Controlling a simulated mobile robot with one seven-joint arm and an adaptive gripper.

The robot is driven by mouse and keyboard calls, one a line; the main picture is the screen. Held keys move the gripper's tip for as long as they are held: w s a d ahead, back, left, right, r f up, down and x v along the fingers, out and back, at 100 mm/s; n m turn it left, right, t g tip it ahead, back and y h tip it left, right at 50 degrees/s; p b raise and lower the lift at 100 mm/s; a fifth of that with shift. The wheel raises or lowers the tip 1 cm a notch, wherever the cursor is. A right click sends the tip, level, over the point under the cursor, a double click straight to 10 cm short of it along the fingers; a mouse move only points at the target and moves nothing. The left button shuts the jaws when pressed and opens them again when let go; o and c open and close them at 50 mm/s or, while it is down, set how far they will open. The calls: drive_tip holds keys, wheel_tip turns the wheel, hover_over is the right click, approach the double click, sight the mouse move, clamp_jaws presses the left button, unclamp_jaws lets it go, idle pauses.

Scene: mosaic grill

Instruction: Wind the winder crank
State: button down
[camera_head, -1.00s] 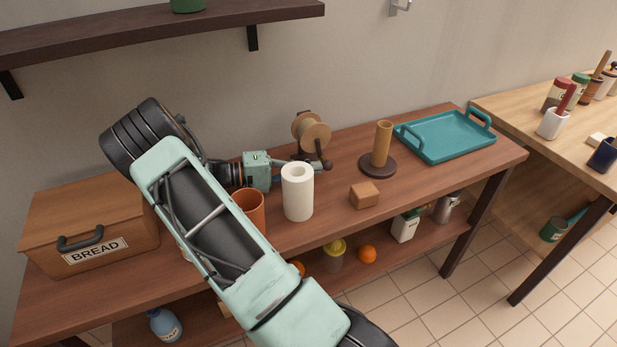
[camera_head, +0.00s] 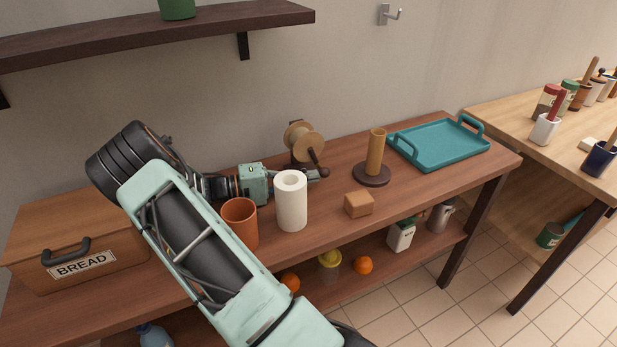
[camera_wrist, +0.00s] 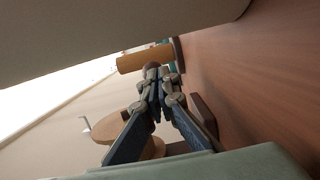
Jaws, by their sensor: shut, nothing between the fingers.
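The winder has a pale wooden spool (camera_head: 303,141) on a dark stand at the back of the table. Its dark crank (camera_head: 315,160) hangs at the spool's right side with the handle end low. My gripper (camera_head: 318,174) reaches from the left behind a white paper roll and ends close to the crank handle. The spool (camera_wrist: 122,128) lies at lower left there.
The white paper roll (camera_head: 291,203) stands just in front of my gripper, and an orange cup (camera_head: 240,222) beside it. A wooden post (camera_head: 376,154) on a round base, a small block (camera_head: 358,204) and a teal tray (camera_head: 440,146) are to the right. A bread box (camera_head: 75,235) is at left.

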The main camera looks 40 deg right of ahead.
drive_tip(key=v, duration=0.7)
drive_tip(key=shift+w+a+r, duration=0.1)
drive_tip(key=shift+w+a, duration=0.05)
drive_tip(key=shift+a, duration=0.1)
